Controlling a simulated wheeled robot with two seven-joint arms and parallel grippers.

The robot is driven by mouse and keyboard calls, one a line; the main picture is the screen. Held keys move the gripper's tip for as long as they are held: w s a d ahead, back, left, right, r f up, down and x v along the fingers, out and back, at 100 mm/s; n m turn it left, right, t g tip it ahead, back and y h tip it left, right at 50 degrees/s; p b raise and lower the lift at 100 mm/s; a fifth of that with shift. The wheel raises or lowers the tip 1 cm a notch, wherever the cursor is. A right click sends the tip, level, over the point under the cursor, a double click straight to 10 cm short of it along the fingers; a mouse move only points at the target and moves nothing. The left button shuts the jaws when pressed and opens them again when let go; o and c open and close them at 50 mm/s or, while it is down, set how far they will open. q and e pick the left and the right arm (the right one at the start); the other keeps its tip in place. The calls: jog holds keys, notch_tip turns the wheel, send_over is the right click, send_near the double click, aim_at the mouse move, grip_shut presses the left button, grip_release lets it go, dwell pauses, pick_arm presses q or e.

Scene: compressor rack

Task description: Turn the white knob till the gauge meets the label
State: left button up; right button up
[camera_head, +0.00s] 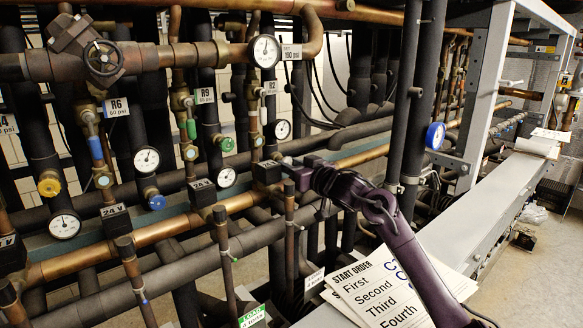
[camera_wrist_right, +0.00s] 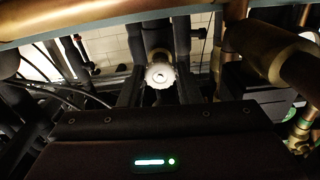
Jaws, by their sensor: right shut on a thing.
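The white knob (camera_wrist_right: 160,76) shows in the wrist view, round and ridged with a dark centre, between the two dark fingers of my right gripper (camera_wrist_right: 159,92). In the head view my right gripper (camera_head: 283,166) reaches in from the right to the pipes, shut on the knob, which is mostly hidden there. A round white gauge (camera_head: 265,51) sits on the top pipe beside a label reading SET 190 psi (camera_head: 291,52). Its needle is too small to read surely. Another gauge (camera_head: 283,129) hangs below the R2 label (camera_head: 270,87). My left gripper is out of view.
Several other gauges, coloured knobs and labelled valves crowd the rack to the left, including a blue knob (camera_head: 157,202) and a yellow knob (camera_head: 49,185). Copper pipes (camera_head: 165,229) run close below my gripper. A START ORDER sheet (camera_head: 385,290) lies at the front.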

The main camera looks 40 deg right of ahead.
jog(key=n+b, duration=0.2)
jog(key=n, duration=0.1)
jog(key=shift+f, duration=0.15)
jog(key=shift+r+n+b, duration=0.2)
jog(key=shift+n+b, duration=4.4)
jog(key=shift+n, duration=8.4)
jog(key=o, duration=1)
